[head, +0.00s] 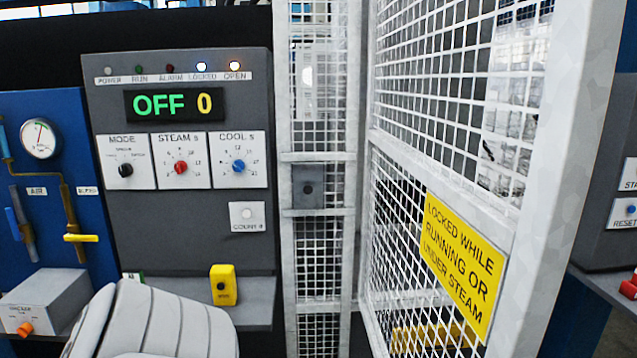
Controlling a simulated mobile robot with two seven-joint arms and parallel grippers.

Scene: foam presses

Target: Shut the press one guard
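The guard (545,200) is a white-framed mesh door on the right of the head view. It stands swung open at an angle toward me and carries a yellow sign reading "LOCKED WHILE RUNNING OR UNDER STEAM" (462,262). It meets a narrow fixed mesh panel (318,240) with a small grey box (308,186) on it. The control panel (180,220) reads "OFF 0", and its LOCKED and OPEN lamps look lit. A white rounded part of my arm shows at the lower left. Neither gripper is in view.
A blue panel with a gauge (40,138) and a yellow-handled valve (80,238) is at the left. A grey box with an orange knob (45,300) stands below it. A yellow device (223,284) is on the panel's ledge. Another control panel (622,190) is at the right edge.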

